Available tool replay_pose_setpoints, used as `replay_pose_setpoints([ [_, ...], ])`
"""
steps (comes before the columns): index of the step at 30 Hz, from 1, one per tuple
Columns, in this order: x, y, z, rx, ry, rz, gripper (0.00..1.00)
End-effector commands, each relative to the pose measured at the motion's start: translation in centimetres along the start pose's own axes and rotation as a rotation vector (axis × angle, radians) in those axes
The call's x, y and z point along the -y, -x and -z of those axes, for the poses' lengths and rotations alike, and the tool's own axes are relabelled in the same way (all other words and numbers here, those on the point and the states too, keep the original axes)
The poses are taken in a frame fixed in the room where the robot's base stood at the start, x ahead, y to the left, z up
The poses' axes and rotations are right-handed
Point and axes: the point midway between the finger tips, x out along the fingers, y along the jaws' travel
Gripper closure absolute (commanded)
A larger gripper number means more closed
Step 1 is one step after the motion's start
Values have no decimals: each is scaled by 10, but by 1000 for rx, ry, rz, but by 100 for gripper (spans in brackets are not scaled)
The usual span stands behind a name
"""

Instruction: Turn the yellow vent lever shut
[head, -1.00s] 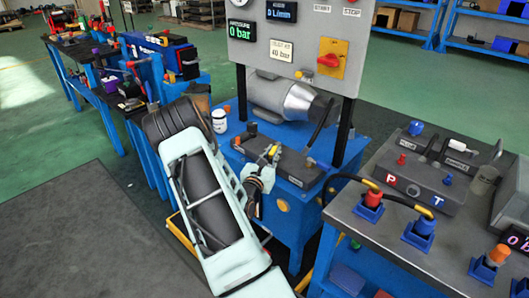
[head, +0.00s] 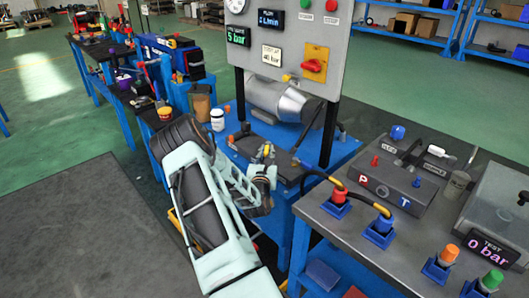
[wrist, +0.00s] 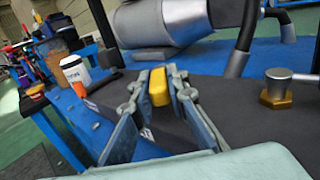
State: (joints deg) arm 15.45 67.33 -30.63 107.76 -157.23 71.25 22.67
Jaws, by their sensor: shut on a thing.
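The yellow vent lever (wrist: 158,88) stands between the fingertips of my gripper (wrist: 156,108) in the wrist view, with a finger against each side. My gripper (head: 263,162) is shut on it. In the head view the lever (head: 268,149) is a small yellow spot above the dark block on the blue pump stand (head: 234,146). The fingers hide much of the lever, so its exact angle cannot be told.
A grey panel (head: 285,62) with a red knob (head: 311,66) and a display reading 5 bar stands behind. A white bottle (head: 217,119) stands left of the lever. The right bench (head: 340,225) carries hoses and a T-marked block. Free floor lies at left.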

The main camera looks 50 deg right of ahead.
Motion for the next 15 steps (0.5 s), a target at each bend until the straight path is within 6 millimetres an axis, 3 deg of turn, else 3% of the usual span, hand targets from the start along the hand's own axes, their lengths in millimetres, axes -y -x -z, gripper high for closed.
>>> replay_pose_setpoints([
  [15,6,-6,2,-5,1,-71,100],
])
